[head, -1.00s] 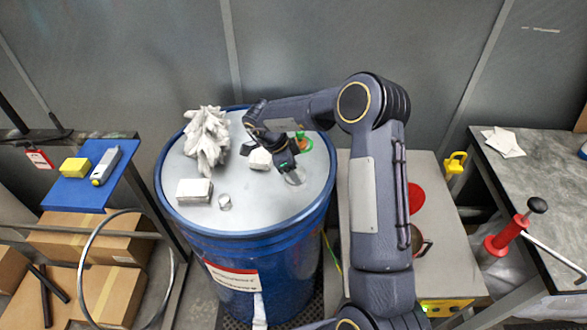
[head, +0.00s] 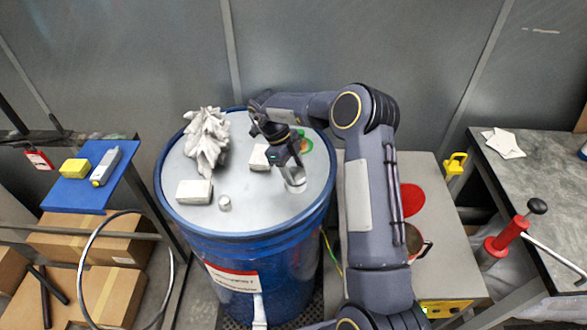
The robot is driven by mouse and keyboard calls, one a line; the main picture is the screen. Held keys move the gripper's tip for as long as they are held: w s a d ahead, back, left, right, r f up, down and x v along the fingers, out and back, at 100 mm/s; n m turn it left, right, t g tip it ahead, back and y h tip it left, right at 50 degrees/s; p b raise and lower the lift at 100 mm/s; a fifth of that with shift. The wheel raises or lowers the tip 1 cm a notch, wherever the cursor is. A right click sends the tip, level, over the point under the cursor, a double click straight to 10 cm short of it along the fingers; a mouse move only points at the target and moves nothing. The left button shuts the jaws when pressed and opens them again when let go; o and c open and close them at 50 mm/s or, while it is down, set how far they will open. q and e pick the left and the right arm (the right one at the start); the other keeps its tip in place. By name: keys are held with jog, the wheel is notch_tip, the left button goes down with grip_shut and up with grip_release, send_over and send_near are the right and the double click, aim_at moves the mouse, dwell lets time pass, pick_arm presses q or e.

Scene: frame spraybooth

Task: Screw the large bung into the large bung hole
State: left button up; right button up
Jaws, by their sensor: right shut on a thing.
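My right gripper (head: 291,168) points down over the right part of the lid (head: 255,208) of a blue drum (head: 250,260). It is shut on a silvery round piece (head: 296,184), which looks like the large bung and sits at or just above the lid. The large bung hole is not visible; the gripper and the piece may cover it. A small silvery cap (head: 225,203) is at the lid's front middle. My left gripper is not in view.
A crumpled white rag (head: 206,140) and white blocks (head: 194,191) lie on the lid. A green and orange ring (head: 305,143) lies behind the gripper. Right of the drum is a grey cabinet (head: 440,200) with a red disc (head: 411,199). A blue shelf (head: 75,190) stands left.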

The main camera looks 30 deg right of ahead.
jog(key=o, duration=0.6)
jog(key=shift+o, duration=0.2)
jog(key=n+t, duration=0.1)
jog(key=n, duration=0.2)
jog(key=n+t+h, duration=0.1)
jog(key=n, duration=0.3)
jog(key=shift+s+a+h, duration=0.1)
jog(key=shift+s+h, duration=0.1)
jog(key=shift+h, duration=0.1)
jog(key=n+t, duration=0.1)
jog(key=n, duration=0.2)
jog(key=n+t, duration=0.1)
jog(key=n, duration=0.2)
jog(key=shift+s+t, duration=0.15)
jog(key=shift+t, duration=0.15)
jog(key=n+t, duration=0.1)
jog(key=n, duration=0.2)
jog(key=n+t, duration=0.1)
jog(key=n, duration=0.3)
jog(key=shift+s+y, duration=0.2)
jog(key=shift+y, duration=0.2)
jog(key=n, duration=0.2)
jog(key=n+t+y, duration=0.1)
jog(key=n, duration=0.1)
jog(key=n+y, duration=0.1)
jog(key=shift+d+n+t, duration=0.3)
jog(key=shift+n, duration=0.1)
jog(key=shift+n+y, duration=0.4)
jog(key=shift+n, duration=0.5)
